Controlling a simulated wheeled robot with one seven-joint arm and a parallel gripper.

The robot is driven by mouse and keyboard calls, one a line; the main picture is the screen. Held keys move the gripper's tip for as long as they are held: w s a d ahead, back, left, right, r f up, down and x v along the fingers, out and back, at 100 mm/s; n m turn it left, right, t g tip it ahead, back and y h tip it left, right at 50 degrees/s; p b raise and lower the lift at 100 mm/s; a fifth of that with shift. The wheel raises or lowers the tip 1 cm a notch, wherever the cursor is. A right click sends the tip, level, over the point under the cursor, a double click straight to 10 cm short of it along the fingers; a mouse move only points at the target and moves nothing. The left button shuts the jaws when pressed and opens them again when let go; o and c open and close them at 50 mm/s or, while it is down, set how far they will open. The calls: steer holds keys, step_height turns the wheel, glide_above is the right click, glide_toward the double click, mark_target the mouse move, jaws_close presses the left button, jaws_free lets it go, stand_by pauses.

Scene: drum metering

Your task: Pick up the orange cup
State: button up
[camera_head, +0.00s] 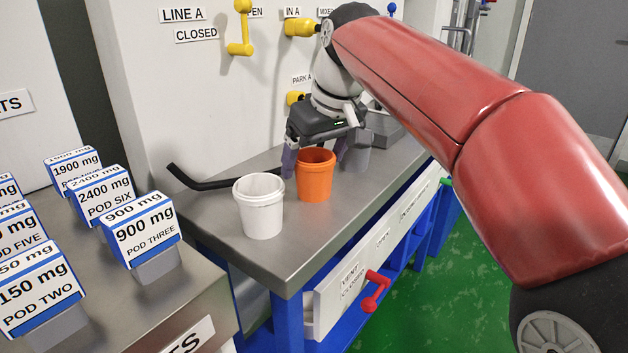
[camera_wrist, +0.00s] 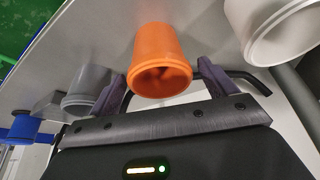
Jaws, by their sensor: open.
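The orange cup (camera_head: 316,178) stands upright on the grey metal bench, between a white cup and a grey cup. My gripper (camera_head: 322,165) is at the orange cup, with one finger to its left and the other to its right. In the wrist view the orange cup (camera_wrist: 160,62) shows beyond and between the two spread fingers of my gripper (camera_wrist: 163,92). The fingers are open, and I see a gap between them and the cup in that view. The cup's mouth shows; its inside is dark and looks empty.
The grey cup (camera_head: 357,153) stands close behind on the right. A black bent bar (camera_head: 205,184) lies at the back left. The bench front (camera_head: 285,268) is clear.

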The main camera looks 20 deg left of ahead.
steer(key=shift+x, duration=1.5)
steer(key=c, duration=1)
steer(key=shift+c, duration=0.4)
steer(key=shift+r, duration=0.2)
